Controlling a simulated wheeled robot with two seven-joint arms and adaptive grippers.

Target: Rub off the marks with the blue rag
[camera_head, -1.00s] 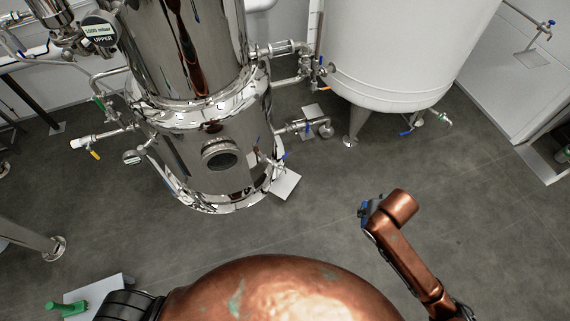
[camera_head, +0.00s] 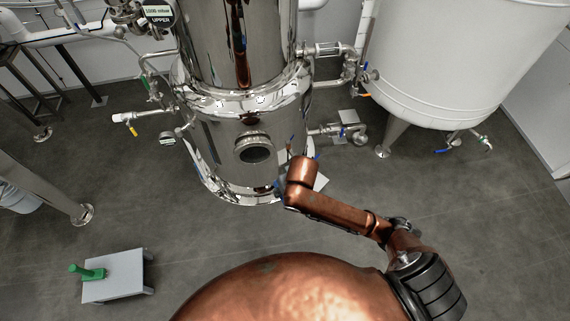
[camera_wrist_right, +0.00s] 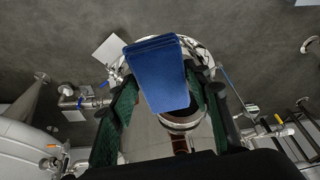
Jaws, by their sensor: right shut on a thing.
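The blue rag (camera_wrist_right: 160,75) is a folded block of cloth between the green-padded fingers of my right gripper (camera_wrist_right: 163,88) in the right wrist view. The gripper is shut on it, and the rag sticks out past the fingertips. In the head view my right wrist hides most of the gripper in front of the lower right side of the shiny steel tank (camera_head: 215,165). The tank's round sight glass (camera_head: 254,149) is left of the wrist; it also shows behind the rag in the wrist view (camera_wrist_right: 181,119). I cannot make out the marks. My left gripper is not in view.
A white tank (camera_head: 460,60) on legs stands at the back right, with pipes and valves (camera_head: 335,130) between the tanks. A valve pipe (camera_head: 140,118) juts left from the steel tank. A small grey stool (camera_head: 122,270) carries a green-handled thing (camera_head: 88,272). The middle floor is clear.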

